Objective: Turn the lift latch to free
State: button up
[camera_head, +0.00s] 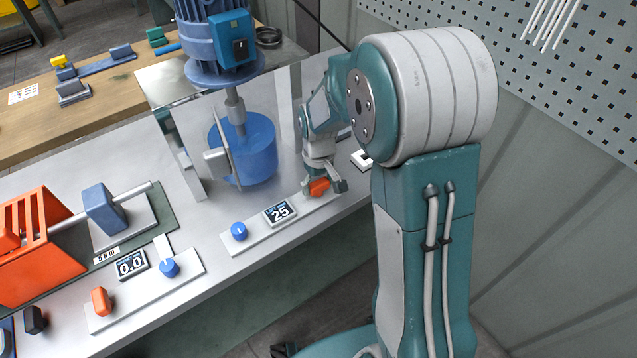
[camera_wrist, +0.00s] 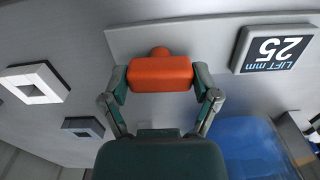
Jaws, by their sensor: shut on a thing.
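The lift latch is an orange bar-shaped knob (camera_head: 319,187) at the right end of a light panel strip on the metal bench. It also shows in the wrist view as an orange block (camera_wrist: 160,74), lying lengthwise across the picture. My gripper (camera_head: 324,184) reaches down onto it, and in the wrist view my gripper (camera_wrist: 161,78) has one finger at each end of the block. The fingers are shut on the knob. A display (camera_head: 280,212) on the same strip reads 25; the wrist view shows it upside down with "LIFT mm" (camera_wrist: 273,48).
A blue knob (camera_head: 239,231) sits left of the display. A blue vessel (camera_head: 243,150) under a blue motor (camera_head: 213,40) stands behind. A white square piece (camera_head: 361,160) lies right of my gripper. A second panel with a 0.0 display (camera_head: 131,264) is at left.

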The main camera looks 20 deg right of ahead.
aim_at(317, 182)
jog(key=shift+w+r+n, duration=0.15)
jog(key=shift+w+n, duration=0.05)
jog(key=shift+n, duration=0.2)
jog(key=o, duration=1)
jog(key=shift+c, duration=0.2)
notch_tip(317, 182, up, 12)
jog(key=shift+a+f, duration=0.1)
jog(key=shift+f, duration=0.1)
